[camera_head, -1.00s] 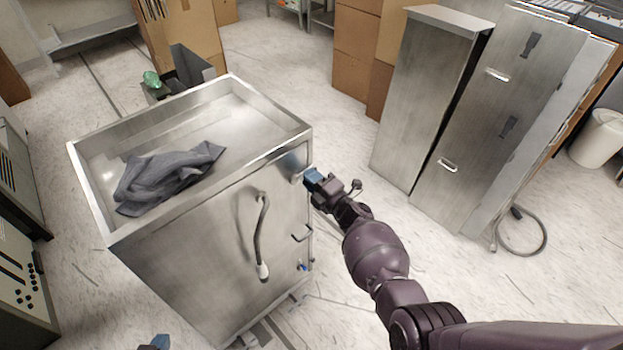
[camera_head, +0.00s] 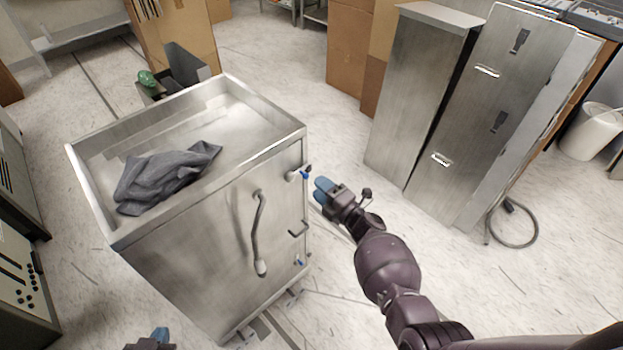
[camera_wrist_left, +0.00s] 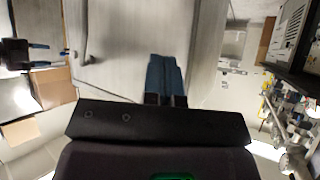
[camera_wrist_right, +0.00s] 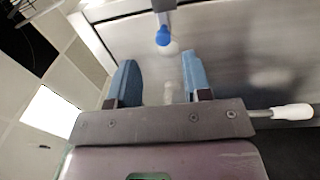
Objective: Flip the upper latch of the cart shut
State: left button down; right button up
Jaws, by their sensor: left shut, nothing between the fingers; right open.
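The steel cart (camera_head: 190,255) stands left of centre in the head view. Its upper latch (camera_head: 299,174), with a blue tip, is at the top right corner of the front face. In the right wrist view the latch (camera_wrist_right: 163,32) shows its blue end just beyond my fingers. My right gripper (camera_head: 322,188) is open and empty, a little to the right of the latch and apart from it. My left gripper (camera_head: 160,334) is low at the bottom edge; the left wrist view shows its fingers (camera_wrist_left: 166,78) shut together with nothing between them.
A lower latch (camera_head: 299,262) and a curved handle (camera_head: 261,232) are on the cart's front. A grey cloth (camera_head: 165,175) lies in the cart's top tray. Steel cabinets (camera_head: 425,100) stand at the right.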

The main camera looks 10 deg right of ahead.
jog(key=shift+p+v, duration=0.4)
jog(key=shift+v, duration=2)
